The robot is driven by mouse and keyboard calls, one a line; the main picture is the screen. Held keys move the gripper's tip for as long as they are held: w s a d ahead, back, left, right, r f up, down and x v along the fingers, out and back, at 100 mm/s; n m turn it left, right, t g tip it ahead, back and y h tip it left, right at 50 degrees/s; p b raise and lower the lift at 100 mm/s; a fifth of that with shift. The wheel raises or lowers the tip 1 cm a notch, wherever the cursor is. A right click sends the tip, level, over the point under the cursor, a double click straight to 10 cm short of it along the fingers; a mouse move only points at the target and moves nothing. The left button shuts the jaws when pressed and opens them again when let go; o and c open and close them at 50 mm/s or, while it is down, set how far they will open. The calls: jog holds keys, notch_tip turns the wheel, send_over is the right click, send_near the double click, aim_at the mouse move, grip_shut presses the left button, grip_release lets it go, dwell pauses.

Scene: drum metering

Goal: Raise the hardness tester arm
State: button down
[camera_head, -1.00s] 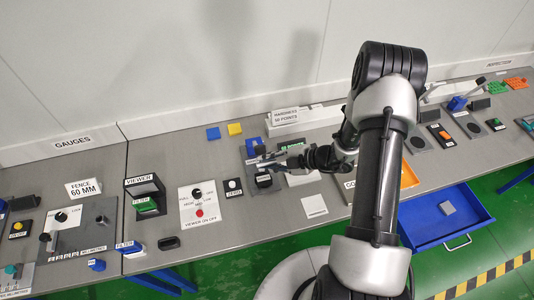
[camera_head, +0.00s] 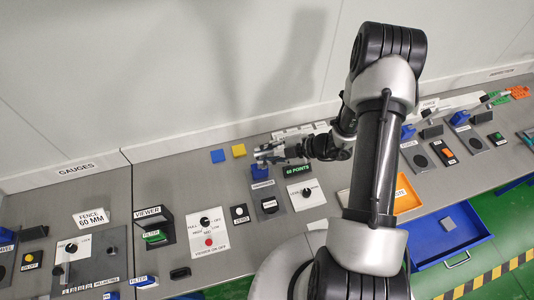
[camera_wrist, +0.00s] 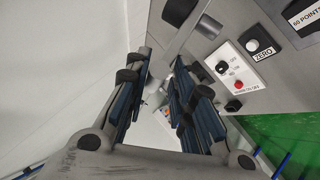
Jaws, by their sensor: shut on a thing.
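The hardness tester's blue post (camera_head: 259,172) stands on the bench, with its grey base plate (camera_head: 282,212) and a black block (camera_head: 269,205) in front of it. My gripper (camera_head: 266,154) is just above the post, shut on the tester arm, which is mostly hidden by the fingers. The arm looks lifted clear of the black block; its exact tilt cannot be told. In the wrist view my gripper (camera_wrist: 160,64) shows its two blue-padded fingers apart, and what lies between them is unclear.
A ZERO button (camera_head: 239,213) and a viewer panel (camera_head: 208,231) lie left of the tester. A white knob panel (camera_head: 306,194) is at its right. An open blue drawer (camera_head: 441,240) juts out at the right.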

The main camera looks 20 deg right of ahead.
jog(key=shift+w, duration=0.3)
jog(key=c, duration=1.8)
grip_release()
jog(key=shift+o, duration=1.1)
jog(key=shift+w, duration=0.15)
jog(key=shift+s+d, duration=0.1)
jog(key=shift+s, duration=0.1)
jog(key=v, duration=1.2)
